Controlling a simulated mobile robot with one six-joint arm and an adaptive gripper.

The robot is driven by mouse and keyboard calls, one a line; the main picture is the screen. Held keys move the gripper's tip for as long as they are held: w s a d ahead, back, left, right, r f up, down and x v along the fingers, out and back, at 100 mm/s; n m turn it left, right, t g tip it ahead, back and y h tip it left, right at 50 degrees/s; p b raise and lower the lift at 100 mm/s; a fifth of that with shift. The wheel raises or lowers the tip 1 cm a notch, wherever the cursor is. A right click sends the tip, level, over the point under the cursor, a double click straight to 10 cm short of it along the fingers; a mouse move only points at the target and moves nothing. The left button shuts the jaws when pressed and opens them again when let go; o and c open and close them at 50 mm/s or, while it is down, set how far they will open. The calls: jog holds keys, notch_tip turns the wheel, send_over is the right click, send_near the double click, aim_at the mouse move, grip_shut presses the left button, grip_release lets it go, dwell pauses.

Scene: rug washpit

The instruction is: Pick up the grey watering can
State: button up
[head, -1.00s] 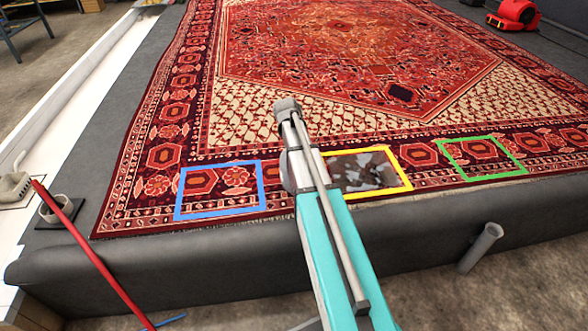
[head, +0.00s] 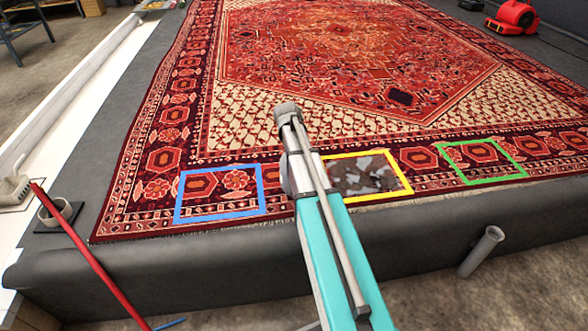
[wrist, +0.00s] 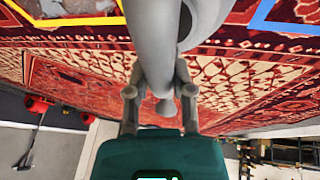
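I make out no grey watering can for certain in either view. In the wrist view my gripper (wrist: 160,100) has its two grey fingers spread apart. Grey tubes pass behind and between the fingers; they look like my own arm, and I see nothing held. The rug lies below the gripper. In the head view my teal and grey arm reaches over the near edge of the rug; I cannot make out the gripper there.
The patterned red rug (head: 345,95) covers the dark platform (head: 330,258). Blue (head: 220,216), yellow (head: 408,180) and green (head: 492,178) frames mark its near border. A grey tube (head: 482,252) stands at the platform's front. A red pole (head: 88,255) leans at left; a red blower (head: 515,17) sits far right.

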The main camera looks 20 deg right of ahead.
grip_shut()
jog(key=shift+r, duration=0.2)
jog(key=shift+r+p, duration=1.25)
jog(key=shift+p, duration=0.2)
jog(key=s+r+p, duration=0.1)
jog(key=r+p, duration=0.1)
jog(key=s+r+p, duration=0.4)
jog(key=shift+a+r, duration=0.25)
jog(key=shift+a, duration=0.15)
jog(key=s+a+r+p, duration=0.1)
jog(key=s+r+p, duration=0.2)
jog(key=s, duration=0.5)
jog(key=shift+s+a+r+p, duration=0.25)
jog(key=shift+s+r+p, duration=0.1)
jog(key=shift+p, duration=0.25)
jog(key=shift+o, duration=0.2)
grip_release()
grip_shut()
